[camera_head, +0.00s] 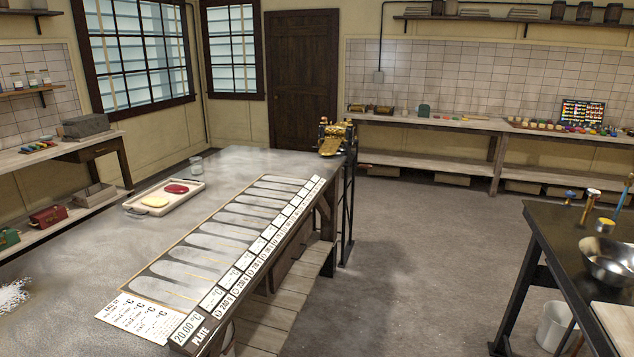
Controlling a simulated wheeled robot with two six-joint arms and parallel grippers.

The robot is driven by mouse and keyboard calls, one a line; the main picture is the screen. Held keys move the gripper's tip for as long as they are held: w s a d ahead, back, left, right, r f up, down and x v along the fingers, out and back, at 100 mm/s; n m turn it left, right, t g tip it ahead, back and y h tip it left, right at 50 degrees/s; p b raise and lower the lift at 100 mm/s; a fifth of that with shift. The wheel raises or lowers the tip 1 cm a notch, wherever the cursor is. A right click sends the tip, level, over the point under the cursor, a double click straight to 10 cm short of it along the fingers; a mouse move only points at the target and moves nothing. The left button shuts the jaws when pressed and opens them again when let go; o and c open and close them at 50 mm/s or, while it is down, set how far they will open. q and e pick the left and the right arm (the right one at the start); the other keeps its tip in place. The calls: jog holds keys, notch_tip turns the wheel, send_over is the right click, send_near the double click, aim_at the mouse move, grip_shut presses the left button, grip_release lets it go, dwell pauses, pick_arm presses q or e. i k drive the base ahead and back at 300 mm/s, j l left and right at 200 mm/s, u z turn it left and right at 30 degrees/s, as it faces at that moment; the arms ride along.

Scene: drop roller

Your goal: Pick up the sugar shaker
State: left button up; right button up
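I cannot tell for sure which thing is the sugar shaker. A slim upright container with a dark and brass-coloured top (591,203) stands on the dark table at the right, behind a metal bowl; it is small in view. A short brass-topped can (605,226) stands just in front of it. Neither of my grippers is in view.
The long grey table (85,257) carries a tray (137,211) with red and yellow slabs, a row of marked slots and a brass roller machine (336,138). The dark table (557,227) holds a metal bowl (612,258). A white bucket (553,328) stands below. Open floor (435,255) lies between.

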aim_at(196, 168)
jog(key=i+l+z, duration=0.2)
jog(key=i, duration=0.75)
jog(key=i+l+z, duration=0.1)
jog(key=i+z, duration=0.15)
jog(key=i, duration=0.7)
jog(key=i+u, duration=0.1)
jog(key=i, duration=0.8)
jog(key=i+l+u, duration=0.15)
jog(key=i, duration=0.75)
